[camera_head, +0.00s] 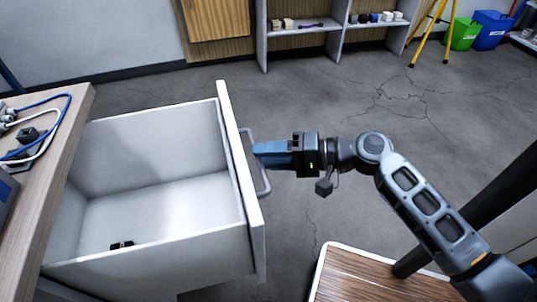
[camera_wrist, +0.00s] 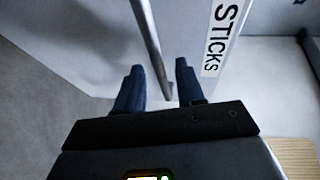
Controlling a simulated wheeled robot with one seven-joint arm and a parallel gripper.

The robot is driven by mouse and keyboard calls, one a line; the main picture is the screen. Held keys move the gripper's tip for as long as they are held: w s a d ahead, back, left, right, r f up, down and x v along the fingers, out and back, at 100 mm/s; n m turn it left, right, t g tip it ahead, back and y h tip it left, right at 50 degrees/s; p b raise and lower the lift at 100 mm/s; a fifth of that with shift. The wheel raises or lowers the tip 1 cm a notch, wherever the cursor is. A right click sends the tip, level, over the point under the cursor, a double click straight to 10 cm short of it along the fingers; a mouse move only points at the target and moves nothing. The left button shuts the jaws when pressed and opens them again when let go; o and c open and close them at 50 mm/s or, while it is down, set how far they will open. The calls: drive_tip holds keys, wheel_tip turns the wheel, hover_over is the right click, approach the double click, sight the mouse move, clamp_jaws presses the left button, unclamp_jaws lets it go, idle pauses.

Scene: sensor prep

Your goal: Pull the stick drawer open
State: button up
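The white stick drawer (camera_head: 165,190) is pulled far out of the desk, with its inside showing. A small dark item (camera_head: 122,245) lies near its front-side corner in the head view. A grey bar handle (camera_head: 264,178) is on the drawer's front panel; the handle also crosses the wrist view (camera_wrist: 150,45). A "STICKS" label (camera_wrist: 222,38) is on the panel beside it. My gripper (camera_head: 256,150) is at the handle. In the wrist view its blue fingers (camera_wrist: 159,68) stand apart, with the handle between them and gaps visible.
A wooden desk top (camera_head: 55,150) with cables is at the left. A wood-topped table (camera_head: 350,275) stands at the lower right, near the drawer front. Shelves (camera_head: 330,30) and a yellow tripod (camera_head: 430,30) are at the back. The grey floor between is clear.

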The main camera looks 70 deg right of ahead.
drive_tip(key=v, duration=0.7)
drive_tip(key=shift+s+p, duration=0.4)
idle(0.3)
